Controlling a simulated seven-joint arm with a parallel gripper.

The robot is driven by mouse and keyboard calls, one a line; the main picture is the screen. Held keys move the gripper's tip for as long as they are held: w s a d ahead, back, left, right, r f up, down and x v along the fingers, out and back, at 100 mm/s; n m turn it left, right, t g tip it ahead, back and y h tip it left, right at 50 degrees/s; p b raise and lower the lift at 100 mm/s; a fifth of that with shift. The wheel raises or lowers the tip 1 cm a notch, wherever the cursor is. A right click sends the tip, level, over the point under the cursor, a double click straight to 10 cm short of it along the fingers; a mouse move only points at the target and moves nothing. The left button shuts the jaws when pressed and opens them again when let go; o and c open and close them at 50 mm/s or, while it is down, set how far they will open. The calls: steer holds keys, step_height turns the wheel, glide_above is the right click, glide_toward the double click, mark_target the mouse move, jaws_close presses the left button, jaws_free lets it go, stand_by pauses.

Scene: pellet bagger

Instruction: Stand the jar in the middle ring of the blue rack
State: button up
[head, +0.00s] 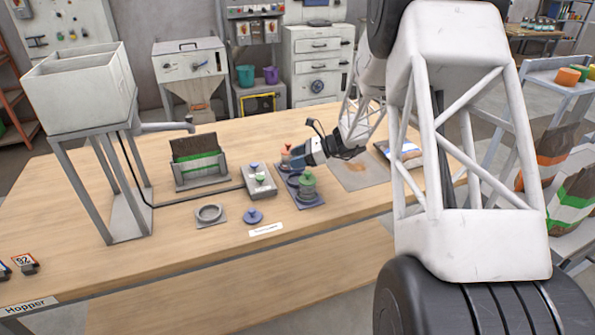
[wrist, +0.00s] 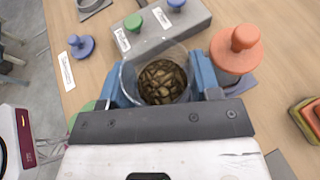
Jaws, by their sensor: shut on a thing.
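The jar (wrist: 162,82) is clear, open-topped and filled with dark brown pellets in the wrist view. My gripper (wrist: 160,84) is shut on it, with one blue finger on each side. In the head view my gripper (head: 297,160) is over the blue rack (head: 313,204), and the jar is hard to make out. An orange-lidded jar (head: 285,153) is at the rack's far end and a green-lidded jar (head: 307,186) at its near end. The orange lid (wrist: 237,50) also shows in the wrist view. The middle ring is mostly hidden, so I cannot tell whether the jar touches it.
A grey box with knobs (head: 259,184) stands left of the rack. A loose blue lid (head: 253,216) and a grey ring stand (head: 209,214) lie on the table. A bag holder (head: 200,178) and hopper (head: 85,88) stand further left.

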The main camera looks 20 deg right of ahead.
mark_target(298, 170)
steer(key=shift+f, duration=0.6)
steer(key=shift+f, duration=1.9)
steer(key=shift+f, duration=0.15)
steer(key=o, duration=1.1)
steer(key=shift+r, duration=0.2)
steer(key=v, duration=1.2)
